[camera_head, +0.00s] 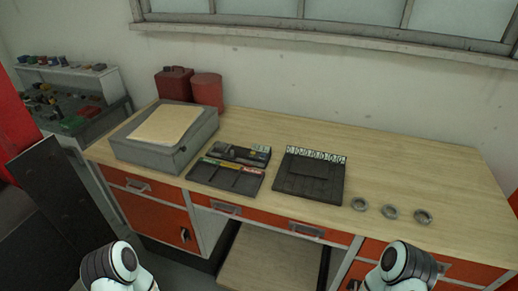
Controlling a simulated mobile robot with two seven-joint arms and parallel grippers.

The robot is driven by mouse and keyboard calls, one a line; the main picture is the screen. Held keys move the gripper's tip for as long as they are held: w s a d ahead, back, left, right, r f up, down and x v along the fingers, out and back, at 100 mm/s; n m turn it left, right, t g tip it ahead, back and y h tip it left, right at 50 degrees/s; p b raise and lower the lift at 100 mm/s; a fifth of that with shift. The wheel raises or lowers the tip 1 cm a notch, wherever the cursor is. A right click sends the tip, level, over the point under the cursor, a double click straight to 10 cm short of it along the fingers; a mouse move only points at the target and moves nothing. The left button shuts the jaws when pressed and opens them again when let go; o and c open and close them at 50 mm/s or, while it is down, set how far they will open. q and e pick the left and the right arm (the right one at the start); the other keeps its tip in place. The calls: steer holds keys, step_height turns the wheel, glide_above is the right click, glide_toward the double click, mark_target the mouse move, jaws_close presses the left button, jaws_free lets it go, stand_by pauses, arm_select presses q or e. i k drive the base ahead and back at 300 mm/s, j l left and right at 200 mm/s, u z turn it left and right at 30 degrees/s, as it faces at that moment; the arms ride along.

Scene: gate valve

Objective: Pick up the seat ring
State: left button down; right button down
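Three small grey metal rings lie flat in a row on the right part of the wooden workbench (440,180). They are a left ring (353,208), a middle ring (384,214) and a right ring (416,219). I cannot tell which of them is the seat ring. They lie apart from each other near the bench's front edge. Parts of my two arms show at the bottom edge, below and in front of the bench. Neither gripper shows, and nothing touches the rings.
A black tray with a row of small parts (316,154) stands left of the rings. Further left are a dark organiser (240,183), a grey box (143,149) and red canisters (207,90). The bench has orange drawers (310,228). The bench right of and behind the rings is clear.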

mark_target(390, 216)
steer(key=i+l+z, duration=0.15)
steer(key=l+z, duration=0.2)
steer(key=i+l+z, duration=0.15)
steer(key=z, duration=0.25)
steer(key=i+l+z, duration=0.2)
steer(key=z, duration=0.15)
